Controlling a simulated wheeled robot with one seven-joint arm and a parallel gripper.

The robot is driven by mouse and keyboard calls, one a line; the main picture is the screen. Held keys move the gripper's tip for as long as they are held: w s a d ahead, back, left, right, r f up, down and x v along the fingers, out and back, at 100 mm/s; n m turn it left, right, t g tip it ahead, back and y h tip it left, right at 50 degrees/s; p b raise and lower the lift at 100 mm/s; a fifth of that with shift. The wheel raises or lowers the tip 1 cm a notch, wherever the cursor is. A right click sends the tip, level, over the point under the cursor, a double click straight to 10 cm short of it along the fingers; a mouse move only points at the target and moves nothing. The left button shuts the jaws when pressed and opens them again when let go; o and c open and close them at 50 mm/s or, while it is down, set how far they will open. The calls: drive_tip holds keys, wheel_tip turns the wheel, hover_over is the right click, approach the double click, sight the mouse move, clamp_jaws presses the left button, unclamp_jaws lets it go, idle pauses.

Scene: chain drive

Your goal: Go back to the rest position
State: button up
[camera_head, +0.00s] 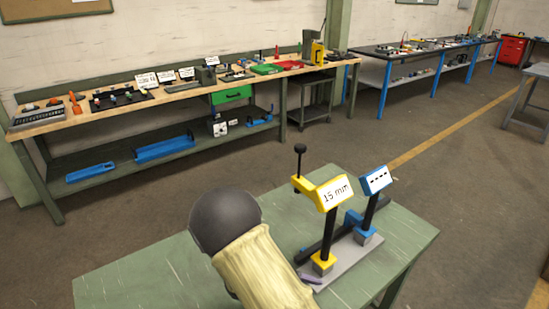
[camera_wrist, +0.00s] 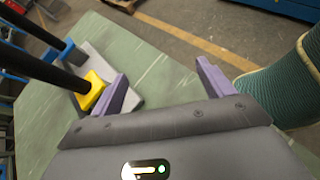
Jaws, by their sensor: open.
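My gripper (camera_wrist: 161,70) shows in the wrist view with its two purple fingers wide apart and nothing between them. In the head view only a small purple bit (camera_head: 312,278) shows by the near edge of the fixture plate; the rest is hidden behind my arm. A grey fixture plate (camera_head: 362,258) lies on the green table (camera_head: 410,238). It bears a yellow-headed post with a "15 mm" sign (camera_head: 335,193) and a blue one with a dashed sign (camera_head: 377,180). In the wrist view the left finger overlaps the plate beside the yellow foot (camera_wrist: 91,90); contact cannot be told.
A long wooden workbench (camera_head: 180,92) with trays, signs and tools stands along the wall. A blue-legged bench (camera_head: 383,90) stands farther right. Open floor (camera_head: 250,165) lies between the benches and the green table.

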drive_tip(key=s+d+r+m+t+y+p, duration=0.1)
drive_tip(key=s+d+r+m+y, duration=0.1)
drive_tip(key=r+m+y, duration=0.4)
drive_tip(key=s+d+r+m+y+p, duration=0.1)
drive_tip(key=s+d+r+m+y, duration=0.2)
drive_tip(key=r+m+y, duration=0.3)
wheel_tip(320, 180, up, 3)
drive_tip(key=m, duration=0.4)
drive_tip(key=shift+s+r+t, duration=0.15)
drive_tip(key=shift+s+t, duration=0.2)
drive_tip(key=shift+t, duration=0.05)
drive_tip(key=shift+d, duration=0.1)
